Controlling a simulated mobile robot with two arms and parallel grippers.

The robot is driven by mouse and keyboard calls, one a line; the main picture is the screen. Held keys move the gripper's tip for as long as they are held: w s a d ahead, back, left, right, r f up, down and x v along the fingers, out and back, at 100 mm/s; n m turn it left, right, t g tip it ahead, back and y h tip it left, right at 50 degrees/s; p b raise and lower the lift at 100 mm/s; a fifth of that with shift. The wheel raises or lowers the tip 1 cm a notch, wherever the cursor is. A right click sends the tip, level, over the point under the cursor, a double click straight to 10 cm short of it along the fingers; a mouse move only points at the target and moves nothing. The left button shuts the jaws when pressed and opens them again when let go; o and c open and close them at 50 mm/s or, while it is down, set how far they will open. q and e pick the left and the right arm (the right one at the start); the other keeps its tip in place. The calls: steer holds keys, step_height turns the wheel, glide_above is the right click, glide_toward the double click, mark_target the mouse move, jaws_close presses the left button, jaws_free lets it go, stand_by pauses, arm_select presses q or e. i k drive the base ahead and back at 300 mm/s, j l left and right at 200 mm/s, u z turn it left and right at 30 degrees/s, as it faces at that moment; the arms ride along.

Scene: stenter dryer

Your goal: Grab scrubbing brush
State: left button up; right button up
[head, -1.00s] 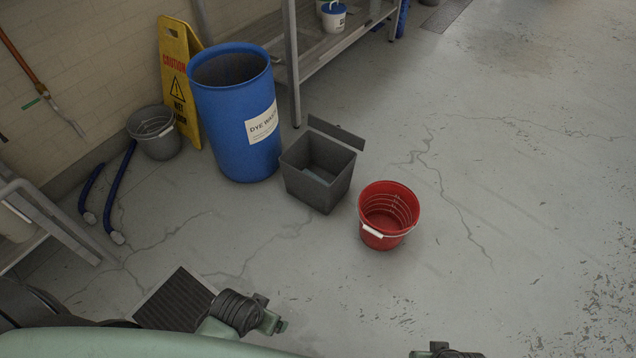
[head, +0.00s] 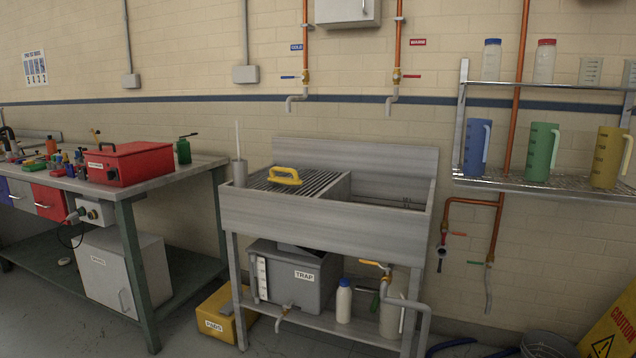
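A yellow-handled brush (head: 284,176), which looks like the scrubbing brush, lies on the ribbed drainboard on the left half of the metal sink unit (head: 320,226) in the head view. Its handle arches upward. Its underside and bristles cannot be made out from here. Neither of my grippers shows in the head view now.
A workbench (head: 175,178) with a red toolbox (head: 130,163) stands left of the sink. A grey container marked TRAP (head: 290,278) sits on the shelf below. A wall shelf (head: 540,184) with jugs is at right. A yellow caution sign (head: 612,325) stands at lower right.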

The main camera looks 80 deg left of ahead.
mark_target(289, 182)
steer(key=u, duration=2.95)
